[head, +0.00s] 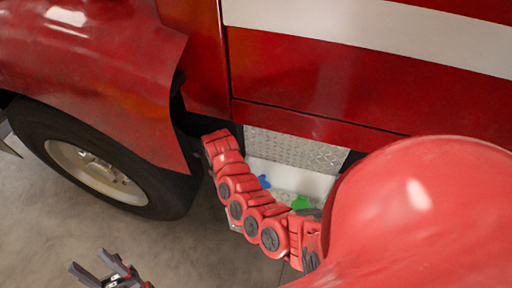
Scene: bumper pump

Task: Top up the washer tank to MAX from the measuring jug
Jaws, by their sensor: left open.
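My left gripper (100,270) is at the bottom left edge, open, with nothing seen between its dark jaws. It is over the grey floor, well apart from the truck. A white part (290,178) shows low under the truck's side, with a small blue piece (264,181) and a green piece (300,202) at it. It is partly hidden, and I cannot tell whether it is the washer tank. I cannot make out a measuring jug or any fluid level. My right gripper is not in view.
A red truck with a white stripe (370,30) fills the top. Its wheel (95,170) is at the left, and a diamond-plate panel (295,150) is in the middle. Large red shapes block the right and centre. Bare floor (190,245) lies at lower left.

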